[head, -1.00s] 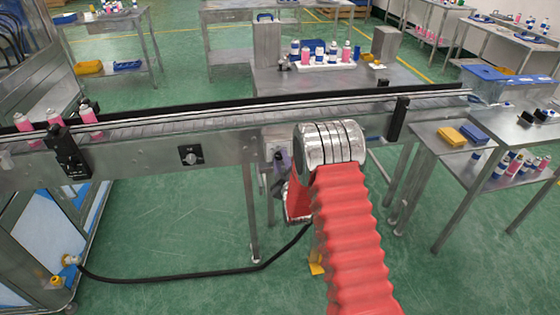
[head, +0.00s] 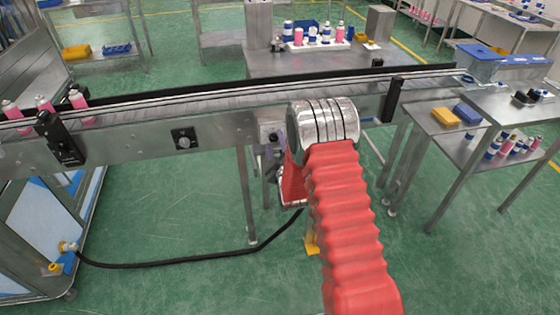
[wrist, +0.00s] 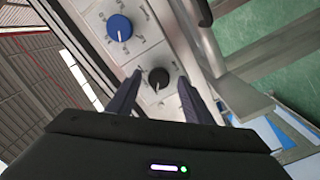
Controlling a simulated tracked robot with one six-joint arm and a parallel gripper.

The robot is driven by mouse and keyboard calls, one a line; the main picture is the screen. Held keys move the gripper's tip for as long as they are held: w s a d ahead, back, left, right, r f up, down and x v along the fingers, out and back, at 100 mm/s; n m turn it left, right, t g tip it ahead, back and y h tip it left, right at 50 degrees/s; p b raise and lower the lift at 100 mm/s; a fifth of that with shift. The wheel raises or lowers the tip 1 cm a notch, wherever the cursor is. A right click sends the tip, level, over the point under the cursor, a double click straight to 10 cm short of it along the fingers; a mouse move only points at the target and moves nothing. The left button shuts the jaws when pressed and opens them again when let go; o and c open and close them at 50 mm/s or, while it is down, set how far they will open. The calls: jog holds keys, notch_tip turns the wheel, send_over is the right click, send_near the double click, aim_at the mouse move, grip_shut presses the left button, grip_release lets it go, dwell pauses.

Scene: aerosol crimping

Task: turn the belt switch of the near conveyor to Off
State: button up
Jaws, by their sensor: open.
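The near conveyor (head: 215,137) runs across the head view. A grey control box (head: 268,133) hangs on its side, partly hidden by my red-sleeved arm. In the wrist view a light grey panel carries a blue knob (wrist: 119,28) and a black knob (wrist: 158,77), each with a pale pointer line. Their labels are too small to read. My gripper (wrist: 160,83) is open, with its fingertips on either side of the black knob; I cannot tell whether they touch it. Another knob on a black plate (head: 184,139) sits farther left on the conveyor side.
Pink bottles (head: 77,99) stand on the belt at the left. A black hose (head: 180,263) lies on the green floor. Floor left of my arm is mostly clear.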

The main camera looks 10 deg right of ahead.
jog(key=s, duration=1.2)
jog(key=shift+s, duration=0.3)
jog(key=shift+f, duration=0.1)
